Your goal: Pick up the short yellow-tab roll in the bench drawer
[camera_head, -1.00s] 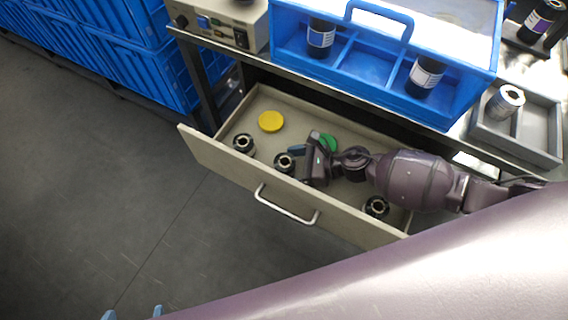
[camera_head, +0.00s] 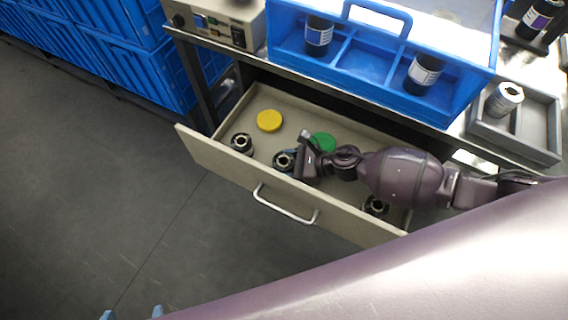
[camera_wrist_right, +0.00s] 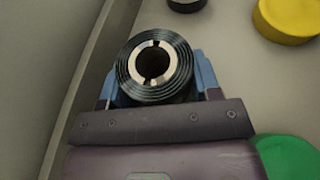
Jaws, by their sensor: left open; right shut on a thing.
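The open bench drawer (camera_head: 222,167) holds three short dark rolls with silvery cores: a left one (camera_head: 242,143), a middle one (camera_head: 284,161) and a right one (camera_head: 376,205). My right gripper (camera_head: 290,163) reaches down into the drawer and is shut on the middle roll. In the right wrist view that roll (camera_wrist_right: 153,66) stands end-up between the blue fingers. I see no yellow tab on it; its lower sides are hidden. My left gripper (camera_head: 133,312) is open and empty over the floor, with only its blue fingertips showing.
A yellow disc (camera_head: 269,121) and a green disc (camera_head: 323,142) lie in the drawer. The drawer front with its handle (camera_head: 286,206) stands close to the held roll. A blue divided crate (camera_head: 440,113) and grey tray (camera_head: 542,150) sit on the bench above.

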